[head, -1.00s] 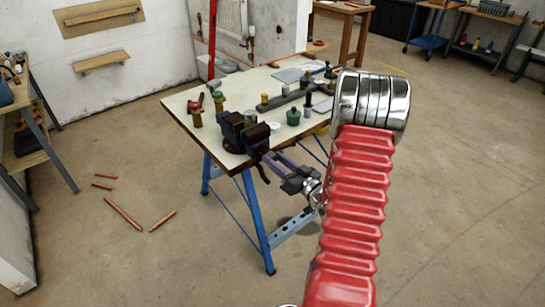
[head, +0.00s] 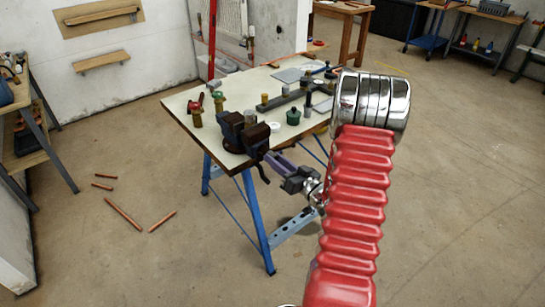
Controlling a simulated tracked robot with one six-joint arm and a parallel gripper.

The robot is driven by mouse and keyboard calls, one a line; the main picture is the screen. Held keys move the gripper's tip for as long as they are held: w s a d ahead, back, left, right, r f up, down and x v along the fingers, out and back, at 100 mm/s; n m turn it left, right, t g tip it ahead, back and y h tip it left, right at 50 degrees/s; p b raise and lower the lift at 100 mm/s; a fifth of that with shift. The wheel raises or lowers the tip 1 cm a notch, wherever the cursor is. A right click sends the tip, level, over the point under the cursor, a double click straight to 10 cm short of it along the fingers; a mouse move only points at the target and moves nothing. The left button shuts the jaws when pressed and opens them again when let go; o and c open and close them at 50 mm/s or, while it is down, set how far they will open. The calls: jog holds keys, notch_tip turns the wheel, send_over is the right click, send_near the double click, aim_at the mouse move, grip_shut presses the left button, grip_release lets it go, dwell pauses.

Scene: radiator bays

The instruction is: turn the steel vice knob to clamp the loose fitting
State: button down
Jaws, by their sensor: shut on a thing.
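The dark vice (head: 233,130) is mounted at the near edge of the workbench, with its brown front jaw (head: 257,136) facing my arm. My gripper (head: 270,160) reaches it from the lower right and is shut at the vice's front end. The steel knob is hidden between the fingers and the vice body. A dark bar hangs just below the fingertips. A small brownish piece shows at the top between the jaws, too small to tell whether it is the loose fitting.
The bench top (head: 215,155) also carries a red-handled valve (head: 195,112), a green round piece (head: 293,116) and a dark rail with upright parts (head: 285,97). Copper pipes (head: 122,213) lie on the floor at left. A shelf unit (head: 35,135) stands at far left.

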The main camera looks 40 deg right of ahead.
jog(key=m, duration=2.8)
jog(key=shift+s+f, duration=0.1)
jog(key=shift+f, duration=0.05)
jog(key=c, duration=1.6)
grip_release()
jog(key=shift+c, duration=0.2)
jog(key=s, duration=0.7)
jog(key=shift+w+d, duration=0.1)
